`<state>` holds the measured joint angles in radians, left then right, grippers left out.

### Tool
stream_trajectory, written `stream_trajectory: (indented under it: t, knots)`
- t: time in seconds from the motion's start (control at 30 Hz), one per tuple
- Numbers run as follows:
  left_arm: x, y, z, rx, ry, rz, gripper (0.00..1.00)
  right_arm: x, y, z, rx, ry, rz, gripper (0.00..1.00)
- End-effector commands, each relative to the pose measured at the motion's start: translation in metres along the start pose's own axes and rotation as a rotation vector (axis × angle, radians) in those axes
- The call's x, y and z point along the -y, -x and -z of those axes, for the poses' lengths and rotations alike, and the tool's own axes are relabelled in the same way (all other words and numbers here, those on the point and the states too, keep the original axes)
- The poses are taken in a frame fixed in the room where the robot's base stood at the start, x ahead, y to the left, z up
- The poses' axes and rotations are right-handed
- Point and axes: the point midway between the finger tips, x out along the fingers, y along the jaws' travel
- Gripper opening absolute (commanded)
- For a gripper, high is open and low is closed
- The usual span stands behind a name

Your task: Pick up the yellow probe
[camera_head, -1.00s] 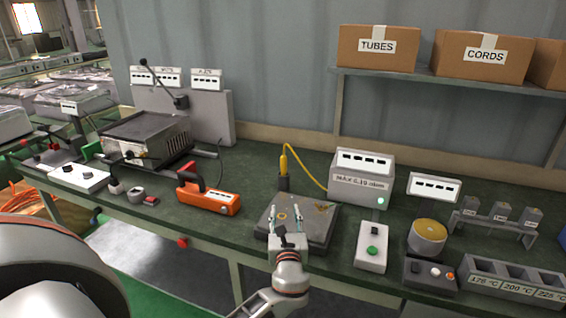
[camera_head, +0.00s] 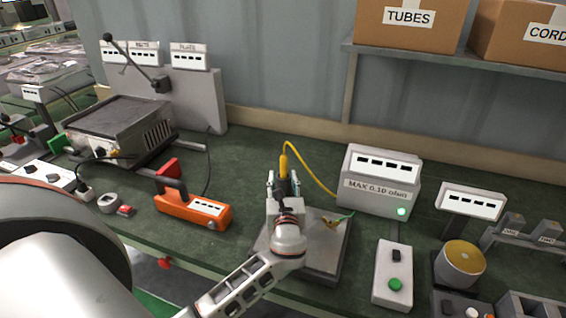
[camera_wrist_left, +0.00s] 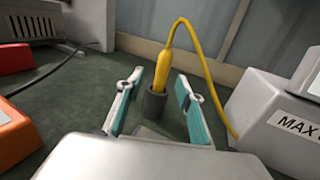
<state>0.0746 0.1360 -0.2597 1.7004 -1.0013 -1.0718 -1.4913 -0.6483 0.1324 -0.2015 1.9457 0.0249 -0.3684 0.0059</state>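The yellow probe (camera_head: 283,166) stands upright in a dark holder, with a yellow cable looping right to the white box marked MAX 0.10 ohm (camera_head: 381,182). It also shows in the left wrist view (camera_wrist_left: 168,62), with its dark grey holder (camera_wrist_left: 155,104) below it. My left gripper (camera_head: 284,183) is just in front of the probe. In the left wrist view its two teal-padded fingers (camera_wrist_left: 157,101) are apart, open and empty, with the probe beyond and between them. In the head view my gripper hides most of the holder. My right gripper is not in view.
An orange handheld tester (camera_head: 193,209) lies left of my gripper. A flat grey plate (camera_head: 325,258) lies under my wrist. A white box with a green button (camera_head: 392,275) stands to the right. Green bench surface is clear left of the probe.

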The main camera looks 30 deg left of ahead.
Motion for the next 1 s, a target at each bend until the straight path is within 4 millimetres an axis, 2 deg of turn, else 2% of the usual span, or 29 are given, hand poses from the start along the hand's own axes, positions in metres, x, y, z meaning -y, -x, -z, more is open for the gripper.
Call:
stream_trajectory:
  t: [0.13,0.37,0.7,1.0]
  knots:
    - [0.0,-0.007,0.0,0.001,-0.001,0.0,0.37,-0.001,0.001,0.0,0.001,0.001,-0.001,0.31]
    - [0.001,-0.03,0.0,0.001,0.0,0.0,0.37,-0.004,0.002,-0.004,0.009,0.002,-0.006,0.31]
    - [0.007,-0.073,0.002,0.0,-0.001,0.0,0.37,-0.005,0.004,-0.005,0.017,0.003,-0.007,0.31]
    - [0.006,-0.078,0.003,-0.001,0.0,0.001,0.37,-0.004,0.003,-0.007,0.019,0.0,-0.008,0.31]
